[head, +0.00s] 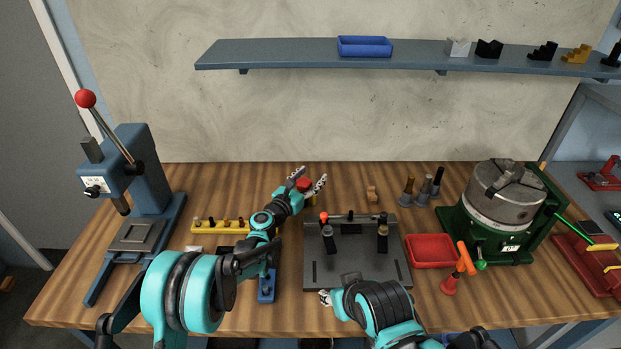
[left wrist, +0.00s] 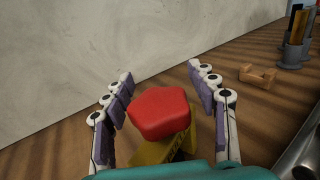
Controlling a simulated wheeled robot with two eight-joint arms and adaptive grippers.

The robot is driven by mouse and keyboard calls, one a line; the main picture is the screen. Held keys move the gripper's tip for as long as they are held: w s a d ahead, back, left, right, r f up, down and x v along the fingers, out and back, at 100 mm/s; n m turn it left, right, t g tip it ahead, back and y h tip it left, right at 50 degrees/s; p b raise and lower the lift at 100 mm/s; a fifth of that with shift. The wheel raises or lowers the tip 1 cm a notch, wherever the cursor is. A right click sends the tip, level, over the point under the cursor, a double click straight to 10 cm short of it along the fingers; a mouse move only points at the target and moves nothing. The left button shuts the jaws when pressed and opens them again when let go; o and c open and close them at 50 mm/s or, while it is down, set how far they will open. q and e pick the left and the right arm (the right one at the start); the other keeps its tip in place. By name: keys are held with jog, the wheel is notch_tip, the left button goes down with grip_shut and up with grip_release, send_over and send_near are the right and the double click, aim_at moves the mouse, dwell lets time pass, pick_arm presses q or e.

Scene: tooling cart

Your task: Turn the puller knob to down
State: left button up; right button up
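A red, faceted knob (left wrist: 160,112) on a yellow base (left wrist: 165,150) fills the middle of the left wrist view. In the head view the red knob (head: 304,184) shows at the back of the wooden bench, partly hidden by my left gripper (head: 309,179). The left gripper is open, with one finger on each side of the knob and a visible gap between the pads and the knob. Which way the knob is turned cannot be told. My right gripper (head: 326,298) is low at the front of the grey plate, mostly hidden by its own arm.
A grey fixture plate (head: 350,285) with posts stands right of my left arm. A red tray (head: 432,250), a green-based chuck (head: 505,195) and a blue press (head: 150,170) stand on the bench. A small tan block (head: 372,194) lies right of the knob.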

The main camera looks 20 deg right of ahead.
aim_at(300, 189)
pick_arm(q)
jog(key=c, duration=1.2)
jog(key=shift+c, duration=0.3)
jog(key=shift+w+a+n+t+y, duration=0.1)
jog(key=shift+n+t+y, duration=0.4)
jog(key=shift+t+y, duration=0.1)
pick_arm(e)
jog(key=shift+f, duration=0.1)
pick_arm(q)
jog(key=o, duration=1.3)
jog(key=shift+a, duration=0.1)
jog(key=v, duration=1.2)
